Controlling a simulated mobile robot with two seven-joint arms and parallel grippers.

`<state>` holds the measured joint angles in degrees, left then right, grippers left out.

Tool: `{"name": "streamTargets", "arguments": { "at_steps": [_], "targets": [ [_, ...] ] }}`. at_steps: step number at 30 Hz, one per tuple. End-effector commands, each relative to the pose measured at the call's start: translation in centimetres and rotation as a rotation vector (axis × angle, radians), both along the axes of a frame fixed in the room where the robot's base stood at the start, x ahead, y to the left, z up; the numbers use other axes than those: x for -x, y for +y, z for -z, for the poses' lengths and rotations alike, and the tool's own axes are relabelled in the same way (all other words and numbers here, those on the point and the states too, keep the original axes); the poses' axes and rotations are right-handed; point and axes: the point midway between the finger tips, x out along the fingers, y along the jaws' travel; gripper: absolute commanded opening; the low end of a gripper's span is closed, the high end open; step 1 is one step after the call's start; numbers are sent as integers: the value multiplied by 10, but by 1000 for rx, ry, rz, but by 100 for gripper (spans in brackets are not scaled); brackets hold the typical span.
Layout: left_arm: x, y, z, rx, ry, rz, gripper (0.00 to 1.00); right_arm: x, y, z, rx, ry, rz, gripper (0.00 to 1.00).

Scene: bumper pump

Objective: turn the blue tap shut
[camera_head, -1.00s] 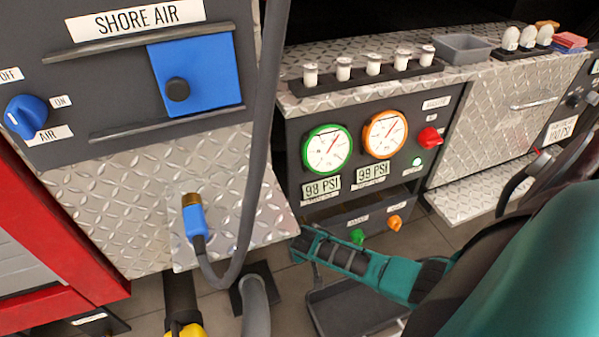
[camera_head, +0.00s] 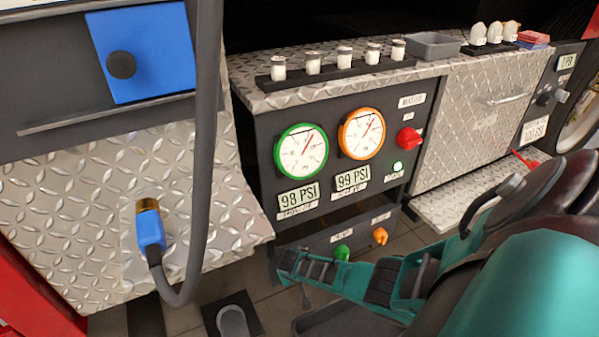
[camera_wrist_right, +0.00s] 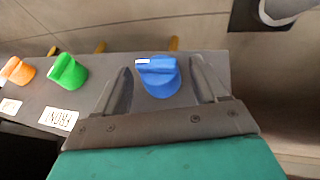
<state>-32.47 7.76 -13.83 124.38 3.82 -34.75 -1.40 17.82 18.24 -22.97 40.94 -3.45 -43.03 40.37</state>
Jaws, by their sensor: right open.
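The blue tap (camera_wrist_right: 158,76) shows in the right wrist view on a dark panel. Its ridged handle lies roughly crosswise between the jaws, with a white mark at its left end. My right gripper (camera_wrist_right: 160,64) is open, one finger on each side of the tap, with a visible gap on both sides. In the head view my teal right gripper (camera_head: 300,266) is at the lower left corner of the gauge panel, and the blue tap is hidden there. My left gripper is not in view.
A green tap (camera_head: 342,253) and an orange tap (camera_head: 380,236) sit right of my gripper in the head view. Above them is the gauge panel (camera_head: 330,205). A grey hose (camera_head: 205,150) with a blue connector (camera_head: 150,231) hangs to the left.

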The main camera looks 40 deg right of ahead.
Motion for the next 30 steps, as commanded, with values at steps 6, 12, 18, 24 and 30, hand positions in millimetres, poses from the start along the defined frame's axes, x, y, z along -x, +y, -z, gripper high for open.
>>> {"name": "streamTargets", "arguments": {
  "at_steps": [6,12,18,24,30],
  "targets": [
    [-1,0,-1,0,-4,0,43,-1,-1,1,0,-1,0,72],
    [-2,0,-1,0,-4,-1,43,-1,-1,1,0,0,0,60],
    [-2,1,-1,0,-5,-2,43,0,0,1,-1,0,0,41],
    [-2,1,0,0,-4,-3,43,0,1,1,-2,0,-1,22],
    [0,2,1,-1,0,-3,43,-1,2,2,22,10,-1,20]
  ]
}}
